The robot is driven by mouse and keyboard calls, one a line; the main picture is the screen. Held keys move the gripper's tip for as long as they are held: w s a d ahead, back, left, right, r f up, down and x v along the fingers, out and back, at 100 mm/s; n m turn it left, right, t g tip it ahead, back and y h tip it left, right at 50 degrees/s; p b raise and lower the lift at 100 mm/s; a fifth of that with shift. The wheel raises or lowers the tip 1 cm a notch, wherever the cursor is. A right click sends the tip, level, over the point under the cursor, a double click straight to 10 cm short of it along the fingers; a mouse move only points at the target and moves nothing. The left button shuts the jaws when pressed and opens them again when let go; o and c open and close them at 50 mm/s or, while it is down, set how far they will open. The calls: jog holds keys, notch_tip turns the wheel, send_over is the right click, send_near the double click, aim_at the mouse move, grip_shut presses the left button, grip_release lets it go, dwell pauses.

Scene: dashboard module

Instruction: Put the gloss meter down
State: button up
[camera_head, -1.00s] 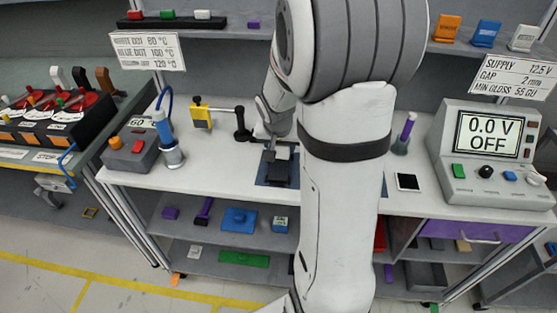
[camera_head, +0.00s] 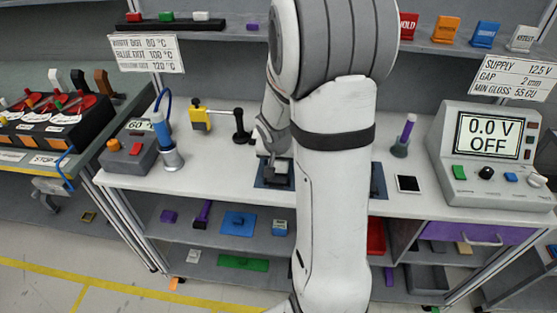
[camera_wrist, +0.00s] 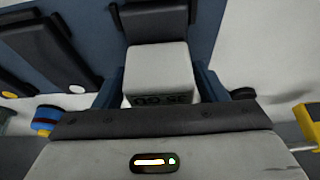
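The gloss meter (camera_head: 281,167) is a small pale grey block with an upside-down "GU" reading, seen close up in the wrist view (camera_wrist: 158,70). My gripper (camera_head: 268,152) is above the bench, and its blue fingers (camera_wrist: 160,88) lie against both sides of the meter. It looks shut on the meter. A dark piece (camera_wrist: 155,22) shows just past the meter over a dark blue mat (camera_head: 262,182). I cannot tell whether the meter touches what is below it. My arm hides part of the bench to the right.
A yellow clamp-like tool (camera_head: 200,119) and a black upright piece (camera_head: 240,126) stand behind to the left. A soldering station (camera_head: 131,148) is at the left. A phone-like black plate (camera_head: 408,184), a purple-handled tool (camera_head: 404,136) and a power supply (camera_head: 490,155) are at the right.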

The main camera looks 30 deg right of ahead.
jog(key=shift+o, duration=0.6)
jog(key=shift+r, duration=0.1)
jog(key=shift+r+p, duration=0.15)
jog(key=shift+p, duration=0.15)
jog(key=v, duration=1.2)
jog(key=s+a+r+n+g+y, duration=0.1)
jog(key=s+a+r+n+y, duration=0.1)
jog(key=s+a+n, duration=0.4)
jog(key=s+a+r, duration=0.1)
jog(key=s+a, duration=0.4)
jog(key=s, duration=0.4)
jog(key=shift+s+a+r+n+y, duration=0.2)
jog(key=shift+a+r+n+y, duration=0.1)
jog(key=shift+n, duration=0.1)
jog(key=shift+d, duration=0.1)
jog(key=shift+c, duration=0.3)
